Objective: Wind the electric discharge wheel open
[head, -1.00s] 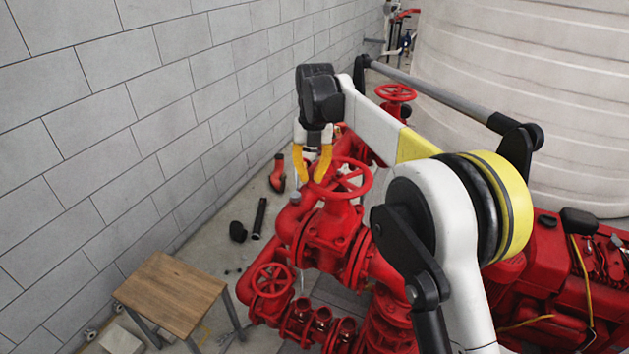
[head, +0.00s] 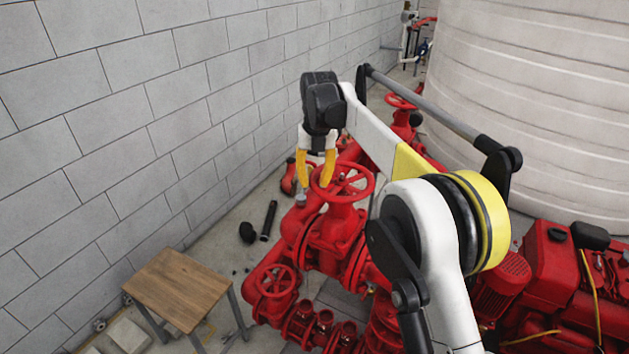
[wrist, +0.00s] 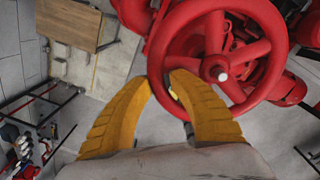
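A red spoked handwheel (head: 357,195) tops a large red valve at the centre of the head view. It is the wheel at my gripper; I take it as the electric discharge wheel, though no label shows. In the wrist view the wheel (wrist: 262,85) fills the upper right, with its pale hub tip visible. My gripper (head: 317,184) has its two yellow fingers apart at the wheel's left rim, one outside and one over the rim's inner side. In the wrist view the fingertips (wrist: 166,80) are at the lower-left rim with a gap between them. Contact cannot be told.
A smaller red wheel (head: 275,281) sits lower left, and another wheel (head: 401,101) stands behind my arm. A wooden-topped table (head: 176,288) is at lower left. A block wall (head: 150,120) bounds the left. Red machinery (head: 560,270) and a white tank (head: 530,100) are right.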

